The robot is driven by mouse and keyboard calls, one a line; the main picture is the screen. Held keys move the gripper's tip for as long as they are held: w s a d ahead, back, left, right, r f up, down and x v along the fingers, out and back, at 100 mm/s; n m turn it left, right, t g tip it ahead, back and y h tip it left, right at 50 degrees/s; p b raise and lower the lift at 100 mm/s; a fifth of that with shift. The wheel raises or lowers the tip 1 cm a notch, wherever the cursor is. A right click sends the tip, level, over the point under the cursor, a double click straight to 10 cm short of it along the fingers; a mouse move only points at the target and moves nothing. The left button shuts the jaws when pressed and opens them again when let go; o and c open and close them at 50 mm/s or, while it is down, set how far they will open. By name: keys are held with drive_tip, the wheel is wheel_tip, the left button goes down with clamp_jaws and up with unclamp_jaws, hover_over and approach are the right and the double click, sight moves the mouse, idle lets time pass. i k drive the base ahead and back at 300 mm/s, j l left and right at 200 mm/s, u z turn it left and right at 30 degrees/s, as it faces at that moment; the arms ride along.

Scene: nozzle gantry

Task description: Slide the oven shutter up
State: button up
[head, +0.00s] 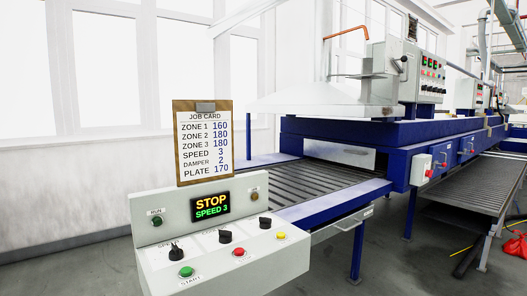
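The blue oven (300,133) stands in the middle and runs off to the right. A pale grey metal panel that looks like the oven shutter (338,153) sits across the upper part of the oven's front opening, with what seems a small handle on it. A dark gap shows under its lower edge, above the slatted conveyor (318,180). My gripper is not in view, so its state and its distance from the shutter do not show.
A control console (222,250) with a "STOP SPEED 3" display and a job card (203,140) stand in front at left. A sloped hood (325,97) hangs above the oven mouth. A lower slatted conveyor (465,195) is at right.

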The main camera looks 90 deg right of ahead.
sight(363, 157)
drive_tip(key=k+l+u, duration=0.15)
drive_tip(key=u, duration=0.25)
drive_tip(key=k+u, duration=0.55)
drive_tip(key=u, duration=0.3)
drive_tip(key=k+l, duration=0.15)
drive_tip(key=k, duration=0.2)
drive_tip(key=k+l+z, duration=0.35)
drive_tip(key=z, duration=0.25)
drive_tip(key=k+l+z, duration=0.5)
drive_tip(key=l+z, duration=0.15)
drive_tip(key=z, duration=0.2)
drive_tip(key=k+l+z, duration=0.25)
drive_tip(key=l+z, duration=0.3)
drive_tip(key=l, duration=0.15)
drive_tip(key=k+l+z, duration=0.1)
drive_tip(key=l+z, duration=0.15)
drive_tip(key=l, duration=0.15)
drive_tip(key=i+l, duration=0.1)
drive_tip(key=l, duration=0.3)
drive_tip(key=i+l, duration=0.1)
drive_tip(key=l, duration=0.7)
drive_tip(key=i+z, duration=0.05)
